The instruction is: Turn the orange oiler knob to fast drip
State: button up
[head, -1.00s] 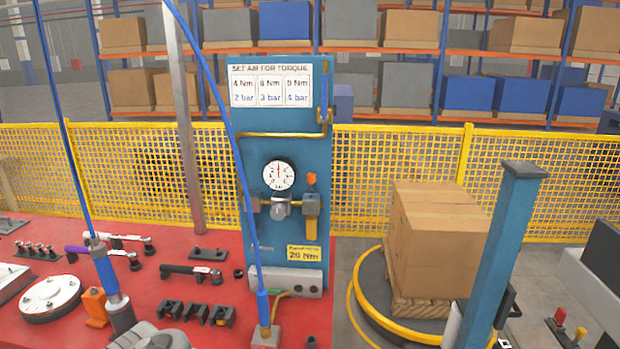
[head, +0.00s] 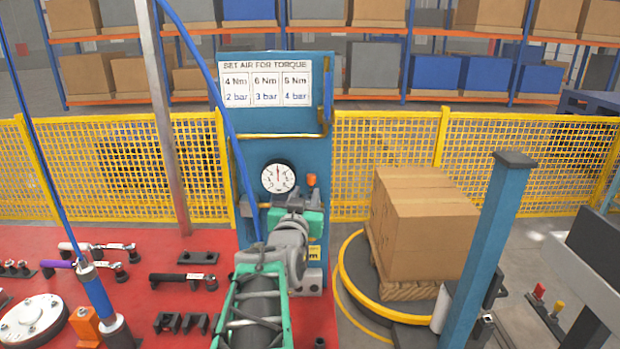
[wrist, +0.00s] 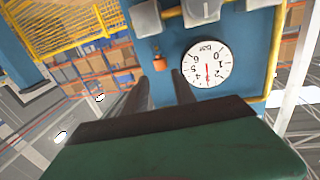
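The orange oiler knob (head: 311,180) sits on top of the oiler at the right of the gauge on the blue panel (head: 270,153). In the wrist view, which is turned over, the knob (wrist: 160,63) lies just beyond and between my two dark fingertips. My gripper (wrist: 163,76) is open, with a clear gap between the fingers. I see no contact with the knob. The oiler's marks are too small to read.
A round pressure gauge (head: 278,177) is beside the knob, its needle near vertical. A sign (head: 265,83) is above. A blue hose (head: 207,88) hangs before the panel. Tools lie on the red table (head: 205,240); a blue post (head: 487,245) and boxes (head: 425,225) stand right.

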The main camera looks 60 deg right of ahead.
aim_at(310, 180)
jog(key=p+x, duration=0.2)
jog(key=x, duration=0.5)
jog(key=shift+w+d, duration=0.15)
jog(key=shift+d, duration=0.1)
jog(key=shift+c, duration=0.2)
grip_shut()
